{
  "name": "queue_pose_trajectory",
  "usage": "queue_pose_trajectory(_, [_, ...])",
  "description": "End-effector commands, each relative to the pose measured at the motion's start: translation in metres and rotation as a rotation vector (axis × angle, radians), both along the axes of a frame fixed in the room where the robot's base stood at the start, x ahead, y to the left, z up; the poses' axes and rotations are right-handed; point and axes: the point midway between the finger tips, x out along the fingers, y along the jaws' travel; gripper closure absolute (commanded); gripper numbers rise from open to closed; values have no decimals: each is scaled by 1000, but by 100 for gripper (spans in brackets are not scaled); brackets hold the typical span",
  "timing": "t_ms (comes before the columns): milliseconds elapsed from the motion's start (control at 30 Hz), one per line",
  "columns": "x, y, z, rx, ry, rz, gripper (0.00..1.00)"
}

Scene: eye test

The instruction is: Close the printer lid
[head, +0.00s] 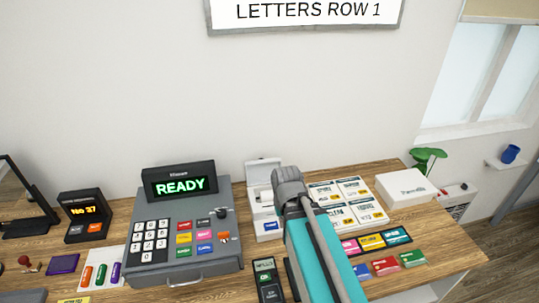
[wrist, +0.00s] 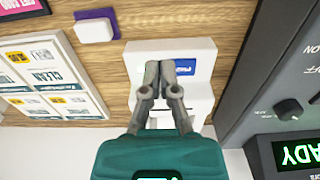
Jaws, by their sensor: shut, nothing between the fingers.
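The printer is a small white box (head: 266,226) with a blue label on its front, to the right of the cash register in the head view. Its white lid (head: 263,169) stands raised at the back, and an open bay shows below it. My gripper (head: 288,178) partly covers the printer's right side in the head view. In the wrist view the printer (wrist: 188,50) lies under my gripper (wrist: 160,69), whose two fingertips are together and empty over the body beside the blue label. I cannot tell whether they touch it. The lid is largely hidden behind my gripper there.
A grey cash register (head: 181,228) with a READY display stands close left of the printer. A panel of cards (head: 345,203) lies on the right, with a white box (head: 405,189) beyond. A dark handheld device (head: 268,282) lies in front. Free wood is scarce around the printer.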

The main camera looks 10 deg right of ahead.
Motion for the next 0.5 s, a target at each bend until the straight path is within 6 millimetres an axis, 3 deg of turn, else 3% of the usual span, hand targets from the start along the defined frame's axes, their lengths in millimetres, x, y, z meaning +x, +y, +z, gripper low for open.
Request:
queue_pose_trajectory(267, [63,-3,33,1,-17,0,100])
queue_pose_trajectory(500, [156,-3,79,1,-45,6,100])
